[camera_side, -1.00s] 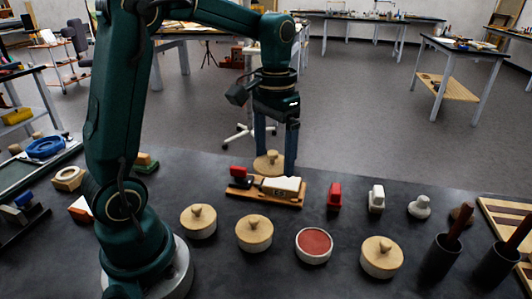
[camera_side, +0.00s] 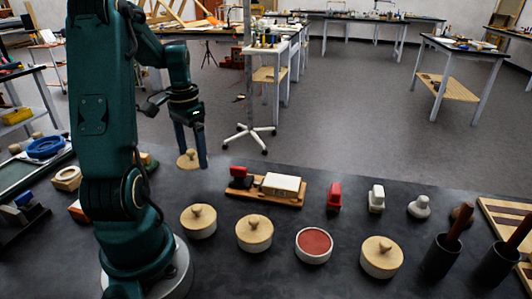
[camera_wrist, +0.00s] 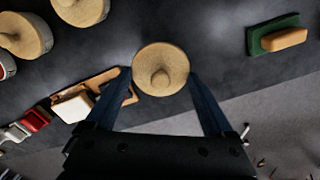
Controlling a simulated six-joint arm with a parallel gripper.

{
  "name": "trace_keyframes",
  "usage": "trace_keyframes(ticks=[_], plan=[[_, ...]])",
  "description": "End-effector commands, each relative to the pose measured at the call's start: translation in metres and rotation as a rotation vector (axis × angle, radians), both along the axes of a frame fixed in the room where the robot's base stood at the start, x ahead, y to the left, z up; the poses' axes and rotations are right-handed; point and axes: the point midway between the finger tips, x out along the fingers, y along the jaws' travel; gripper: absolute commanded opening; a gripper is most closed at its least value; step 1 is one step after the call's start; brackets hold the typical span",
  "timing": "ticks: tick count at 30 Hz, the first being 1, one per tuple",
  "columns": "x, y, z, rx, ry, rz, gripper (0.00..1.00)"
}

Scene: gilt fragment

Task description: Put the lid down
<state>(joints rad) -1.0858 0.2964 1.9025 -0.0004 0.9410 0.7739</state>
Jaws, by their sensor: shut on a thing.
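My gripper (camera_side: 192,160) is shut on a round cork-coloured lid (camera_side: 187,159) with a knob on top. The lid is held level between the two blue fingers, near the back edge of the table. It also shows in the wrist view (camera_wrist: 161,82), with a finger on each side. Its height above the table is hard to tell. An open white round pot with a red inside (camera_side: 314,244) stands at the front middle, well to the right of my gripper. Three similar pots wear lids: two to its left (camera_side: 199,222) (camera_side: 254,234) and one to its right (camera_side: 381,257).
A wooden tray (camera_side: 291,202) with a white block and a red-handled piece lies behind the pots. Red (camera_side: 334,196) and white (camera_side: 376,199) pieces stand right of it. A green-based block (camera_wrist: 258,44) lies near the lid. Dark cups (camera_side: 440,259) stand at front right.

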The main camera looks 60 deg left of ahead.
Motion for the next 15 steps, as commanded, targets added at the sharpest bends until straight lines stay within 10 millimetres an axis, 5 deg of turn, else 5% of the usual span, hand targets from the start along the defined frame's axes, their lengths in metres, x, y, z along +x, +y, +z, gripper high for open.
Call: trace_keyframes(ticks=[15], plan=[[-0.001,-0.001,-0.067,-0.006,0.003,0.002,0.35]])
